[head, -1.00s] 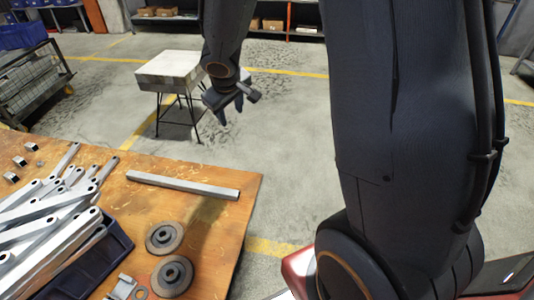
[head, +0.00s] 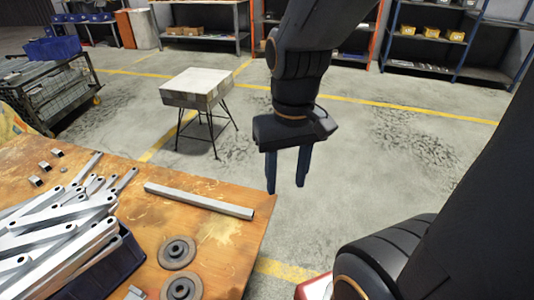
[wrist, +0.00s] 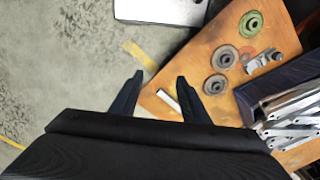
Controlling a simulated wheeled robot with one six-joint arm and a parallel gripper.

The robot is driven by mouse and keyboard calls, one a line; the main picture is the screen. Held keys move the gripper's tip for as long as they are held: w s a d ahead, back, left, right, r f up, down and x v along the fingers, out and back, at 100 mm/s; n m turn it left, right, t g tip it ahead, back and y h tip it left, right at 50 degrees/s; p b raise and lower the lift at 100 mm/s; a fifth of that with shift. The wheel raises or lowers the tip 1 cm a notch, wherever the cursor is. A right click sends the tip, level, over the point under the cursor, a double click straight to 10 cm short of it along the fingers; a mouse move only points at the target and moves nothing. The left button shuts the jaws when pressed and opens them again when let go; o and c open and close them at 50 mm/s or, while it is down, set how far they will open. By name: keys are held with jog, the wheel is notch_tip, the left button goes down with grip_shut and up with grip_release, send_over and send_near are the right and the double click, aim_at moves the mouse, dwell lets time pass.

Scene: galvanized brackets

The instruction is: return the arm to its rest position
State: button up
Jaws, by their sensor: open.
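My gripper (head: 287,190) hangs in the air to the right of the workbench's corner in the head view, fingers pointing down. The two blue-black fingers are apart with nothing between them. In the wrist view my gripper (wrist: 160,82) also shows open and empty, above the floor and the bench edge. My upper arm fills the right side of the head view.
A wooden workbench (head: 225,235) holds a metal bar (head: 198,201), a dark bin (head: 112,270) of galvanized brackets (head: 60,235) and grinding discs (head: 177,252). A small stool (head: 200,88) stands behind. A wire cart (head: 50,95) stands left. Shelves line the back; open floor lies right.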

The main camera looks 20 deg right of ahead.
jog(key=shift+s+a+r+p, duration=0.15)
jog(key=shift+r+p, duration=0.8)
jog(key=shift+p, duration=0.7)
jog(key=shift+s+d+r+p, duration=0.1)
jog(key=shift+s+r+p, duration=0.1)
jog(key=shift+r+p, duration=1.05)
jog(key=shift+s+a+r+p, duration=0.15)
jog(key=shift+r+p, duration=0.45)
jog(key=shift+p, duration=1.4)
